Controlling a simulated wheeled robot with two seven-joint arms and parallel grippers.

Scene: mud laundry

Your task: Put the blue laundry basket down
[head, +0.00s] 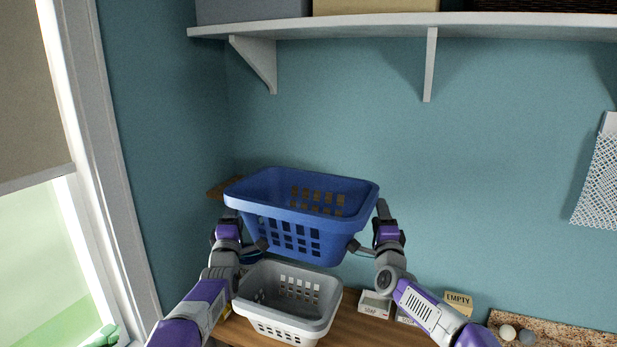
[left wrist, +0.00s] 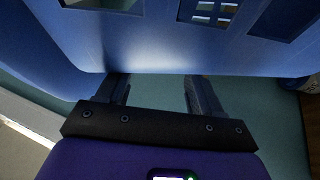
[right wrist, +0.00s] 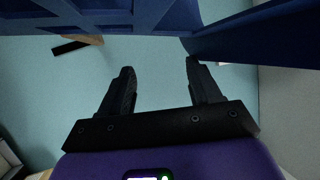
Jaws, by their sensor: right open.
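The blue laundry basket (head: 275,196) is upright and raised above the wooden counter (head: 345,328), behind and above a white-grey basket (head: 287,328). My left gripper (head: 260,246) is at its lower left side, my right gripper (head: 355,246) at its lower right side. In the left wrist view the blue basket (left wrist: 150,45) covers the tips of the spread left fingers (left wrist: 158,93). In the right wrist view the right fingers (right wrist: 160,80) are apart with nothing between them, and the blue basket (right wrist: 250,30) is close to one tip. Whether the grippers touch the basket is unclear.
A soap box (head: 374,304) and a box marked EMPTY (head: 458,300) stand on the counter at right. A speckled tray (head: 560,340) holds round things. A white shelf (head: 400,27) hangs overhead. A window (head: 60,240) is at left.

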